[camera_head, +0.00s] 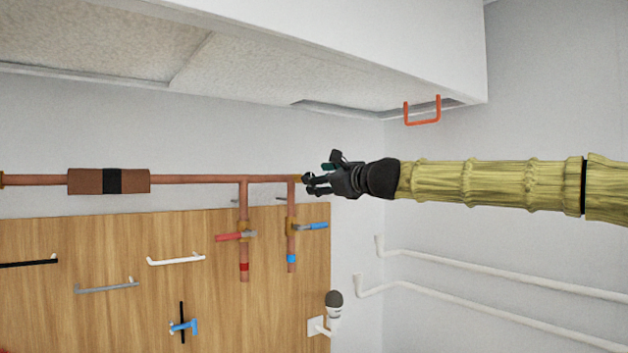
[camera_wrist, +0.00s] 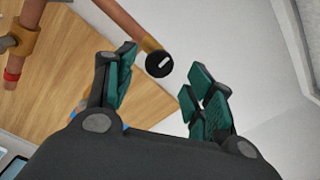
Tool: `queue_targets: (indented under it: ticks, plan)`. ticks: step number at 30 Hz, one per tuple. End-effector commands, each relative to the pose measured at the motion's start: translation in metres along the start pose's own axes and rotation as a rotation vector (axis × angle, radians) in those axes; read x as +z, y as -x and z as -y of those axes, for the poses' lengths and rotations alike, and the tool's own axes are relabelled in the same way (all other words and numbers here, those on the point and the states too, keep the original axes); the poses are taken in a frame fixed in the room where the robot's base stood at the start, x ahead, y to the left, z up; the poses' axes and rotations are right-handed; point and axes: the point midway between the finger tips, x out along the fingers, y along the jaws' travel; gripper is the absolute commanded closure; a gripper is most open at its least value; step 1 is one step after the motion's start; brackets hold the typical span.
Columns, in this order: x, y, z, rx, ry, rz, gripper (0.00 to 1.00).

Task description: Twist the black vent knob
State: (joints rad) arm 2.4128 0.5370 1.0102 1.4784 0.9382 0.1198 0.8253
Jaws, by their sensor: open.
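The black vent knob (camera_wrist: 159,64) is a small round cap with a white mark on its face, at the end of a copper pipe. In the wrist view it lies between and just beyond my two fingertips. My gripper (camera_wrist: 160,80) is open, with teal pads either side of the knob, and I see no clear contact. In the head view my gripper (camera_head: 318,178) reaches from the right to the right end of the horizontal copper pipe (camera_head: 200,179). There the fingers overlap the knob, so it is hard to make out.
Below the pipe is a wooden panel (camera_head: 110,240) with a red-handled valve (camera_head: 232,237), a blue-handled valve (camera_head: 314,226) and several bar handles. White rails (camera_head: 480,290) run along the right wall. An orange handle (camera_head: 423,122) hangs from the ceiling edge.

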Motion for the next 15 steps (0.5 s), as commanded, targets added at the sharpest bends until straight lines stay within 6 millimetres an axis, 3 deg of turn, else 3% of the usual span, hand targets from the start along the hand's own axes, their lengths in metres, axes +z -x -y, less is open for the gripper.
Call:
queue_targets:
  ticks: [9,15]
  plan:
    - [0.001,0.051,0.001,-0.001,-0.001,0.002,0.46]
    - [0.001,0.073,0.001,-0.002,0.0,0.001,0.46]
